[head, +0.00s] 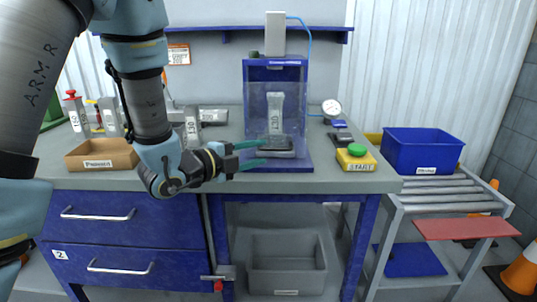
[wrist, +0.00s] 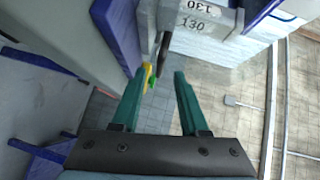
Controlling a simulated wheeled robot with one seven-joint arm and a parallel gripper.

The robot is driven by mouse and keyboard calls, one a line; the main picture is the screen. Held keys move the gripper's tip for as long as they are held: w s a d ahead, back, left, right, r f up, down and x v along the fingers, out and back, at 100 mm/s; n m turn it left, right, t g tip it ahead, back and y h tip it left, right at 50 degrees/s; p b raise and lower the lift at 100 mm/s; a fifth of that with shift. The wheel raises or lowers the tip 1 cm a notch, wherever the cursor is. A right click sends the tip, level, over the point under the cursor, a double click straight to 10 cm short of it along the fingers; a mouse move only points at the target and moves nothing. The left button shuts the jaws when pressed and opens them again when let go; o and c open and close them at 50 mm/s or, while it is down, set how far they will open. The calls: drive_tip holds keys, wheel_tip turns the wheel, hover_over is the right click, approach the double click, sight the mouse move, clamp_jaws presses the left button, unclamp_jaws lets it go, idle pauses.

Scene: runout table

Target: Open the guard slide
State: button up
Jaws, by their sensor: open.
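The blue press frame (head: 307,160) stands on the bench in the head view. A clear guard panel (head: 258,112) spans its front and looks lowered, with a grey block marked 130 (head: 275,113) seen through it. My gripper (head: 266,153) is open in front of the lower part of the press, its green fingers pointing right, one above the other. In the wrist view, my gripper (wrist: 161,72) is open with nothing between the fingers. I cannot tell whether a finger touches the guard.
A yellow box with a green button (head: 356,158) sits right of the press. A gauge (head: 331,108) stands behind it. A cardboard tray (head: 100,155) and several grey blocks are at left. A blue bin (head: 422,150) rests on a roller cart at right. The bench front is clear.

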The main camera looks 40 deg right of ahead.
drive_tip(key=a, duration=0.5)
drive_tip(key=shift+s+r+b, duration=0.25)
drive_tip(key=shift+r+b, duration=0.1)
drive_tip(key=shift+b, duration=0.05)
drive_tip(key=w+a+n+t+y, duration=0.1)
drive_tip(key=w+a+n, duration=0.1)
drive_tip(key=w, duration=0.1)
drive_tip(key=w+a+n+t+y+p, duration=0.1)
drive_tip(key=w+a+n+t+y, duration=0.1)
drive_tip(key=w+a, duration=0.1)
drive_tip(key=w+a+f+n+t+y, duration=0.1)
drive_tip(key=w+a+n+t, duration=0.1)
drive_tip(key=w+n, duration=0.1)
drive_tip(key=shift+w+a+p, duration=0.15)
drive_tip(key=shift+w+p, duration=0.15)
drive_tip(key=shift+w, duration=0.05)
drive_tip(key=w+a+f+n+y+p, duration=0.1)
drive_tip(key=w+a+n+y, duration=0.1)
drive_tip(key=a+n+y, duration=0.55)
drive_tip(key=w+a+f+n+y+p, duration=0.1)
drive_tip(key=w+a+n+y+p, duration=0.15)
drive_tip(key=a+n, duration=0.9)
drive_tip(key=s+a+n+g+y, duration=0.2)
drive_tip(key=s+a+n+g, duration=0.2)
drive_tip(key=s+a, duration=0.6)
drive_tip(key=shift+a+r+n+g+p, duration=0.3)
drive_tip(key=shift+a+r+n+g, duration=0.1)
drive_tip(key=shift+a+n, duration=0.6)
